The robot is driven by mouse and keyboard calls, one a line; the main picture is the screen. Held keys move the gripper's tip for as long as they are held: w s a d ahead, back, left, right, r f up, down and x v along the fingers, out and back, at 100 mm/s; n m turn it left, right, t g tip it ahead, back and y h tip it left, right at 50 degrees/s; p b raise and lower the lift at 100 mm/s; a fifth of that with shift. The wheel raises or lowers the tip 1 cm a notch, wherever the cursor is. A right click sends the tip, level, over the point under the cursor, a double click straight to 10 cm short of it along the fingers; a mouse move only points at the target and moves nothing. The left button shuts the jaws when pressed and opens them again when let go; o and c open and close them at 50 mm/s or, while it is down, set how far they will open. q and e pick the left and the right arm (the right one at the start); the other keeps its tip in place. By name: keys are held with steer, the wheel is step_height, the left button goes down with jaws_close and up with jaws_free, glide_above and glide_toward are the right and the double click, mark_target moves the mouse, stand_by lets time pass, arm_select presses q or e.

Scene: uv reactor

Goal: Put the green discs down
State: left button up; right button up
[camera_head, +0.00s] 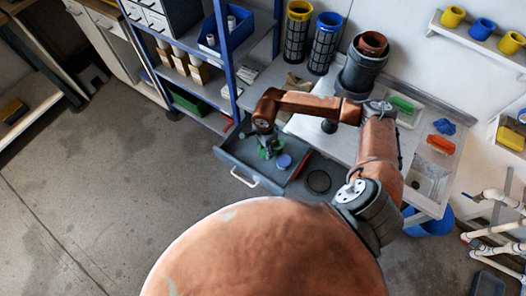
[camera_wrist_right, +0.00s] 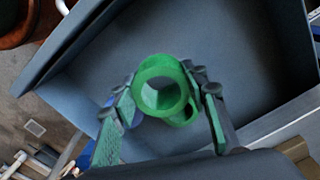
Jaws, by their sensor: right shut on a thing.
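My right gripper (camera_head: 266,147) hangs over the open grey drawer (camera_head: 232,158). It is shut on the green discs (camera_wrist_right: 160,88), which show in the right wrist view as a green ring-shaped piece with an open middle, with a second rounded part behind it. The gripper's fingers (camera_wrist_right: 165,110) stand on both sides of it. I cannot tell whether the piece touches the drawer floor, or how many discs there are. My left gripper is in neither view.
A blue disc (camera_head: 284,161) lies in the drawer beside the gripper. A black round piece (camera_head: 318,181) lies right of it. A blue shelf unit (camera_head: 226,60) stands close behind the drawer. The worktop (camera_head: 345,145) holds a dark pot (camera_head: 361,72). The floor at left is clear.

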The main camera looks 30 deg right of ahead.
steer(key=shift+w+d+f, duration=0.2)
steer(key=shift+w+f, duration=0.7)
steer(key=shift+f, duration=1.65)
steer(key=shift+f+b, duration=0.2)
steer(key=shift+b, duration=0.15)
steer(key=o, duration=1.1)
steer(key=shift+o, duration=0.2)
steer(key=shift+r, duration=0.1)
step_height(320, 180, up, 12)
steer(key=p, duration=0.1)
steer(key=shift+r, duration=0.15)
